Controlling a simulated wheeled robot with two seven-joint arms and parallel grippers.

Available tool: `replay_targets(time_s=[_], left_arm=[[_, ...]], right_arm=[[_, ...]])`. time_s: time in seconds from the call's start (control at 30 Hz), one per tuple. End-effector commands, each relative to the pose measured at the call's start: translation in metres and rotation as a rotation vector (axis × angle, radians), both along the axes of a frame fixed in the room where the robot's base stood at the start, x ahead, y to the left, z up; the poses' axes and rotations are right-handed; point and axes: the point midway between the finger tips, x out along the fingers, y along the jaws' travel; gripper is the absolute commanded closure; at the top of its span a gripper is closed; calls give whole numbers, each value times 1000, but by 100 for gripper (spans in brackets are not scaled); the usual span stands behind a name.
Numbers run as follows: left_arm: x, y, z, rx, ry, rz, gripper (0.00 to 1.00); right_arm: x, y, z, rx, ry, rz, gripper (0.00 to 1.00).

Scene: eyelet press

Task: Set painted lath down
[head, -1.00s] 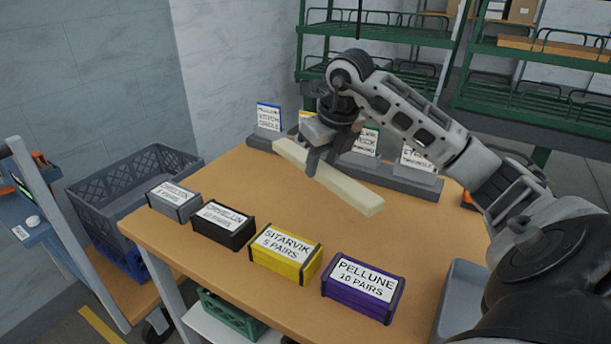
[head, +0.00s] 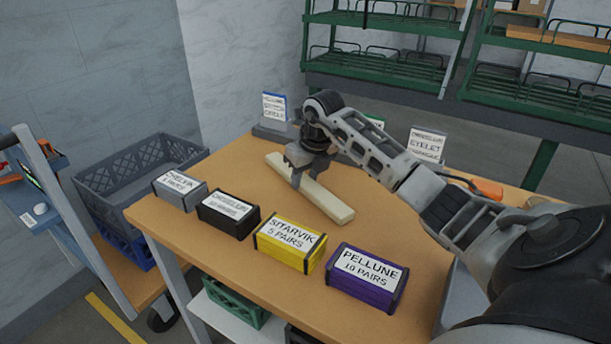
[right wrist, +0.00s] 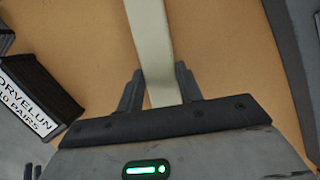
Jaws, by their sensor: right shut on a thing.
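The painted lath (head: 329,202) is a long cream bar over the orange-brown table (head: 185,228), behind the row of labelled boxes. In the head view it looks very low, at or just above the tabletop; I cannot tell whether it touches. My right gripper (head: 297,180) is shut on it from above, nearer its far left end. In the right wrist view the lath (right wrist: 150,40) runs between the two dark fingers (right wrist: 160,95). My left gripper is in neither view.
Grey, black, yellow (head: 289,244) and purple (head: 365,279) boxes line the near table edge. Label cards on a grey holder (head: 270,134) stand at the back. An orange object (head: 487,187) lies at the right. A grey crate (head: 105,180) stands to the left, off the table.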

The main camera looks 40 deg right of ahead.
Motion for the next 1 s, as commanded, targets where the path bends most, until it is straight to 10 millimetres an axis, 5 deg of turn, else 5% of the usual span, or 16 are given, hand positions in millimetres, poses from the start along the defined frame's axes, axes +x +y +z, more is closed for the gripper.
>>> replay_targets(time_s=[0.17,0.2,0.27,0.67,1.0], left_arm=[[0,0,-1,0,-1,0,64],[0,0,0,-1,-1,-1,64],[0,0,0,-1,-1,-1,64],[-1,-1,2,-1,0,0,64],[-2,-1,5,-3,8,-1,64]], right_arm=[[0,0,-2,-1,-1,0,90],[0,0,-2,0,-1,0,56],[0,0,-2,0,0,0,42],[-2,0,8,-2,-3,-1,42],[-22,2,75,-4,-4,0,42]])
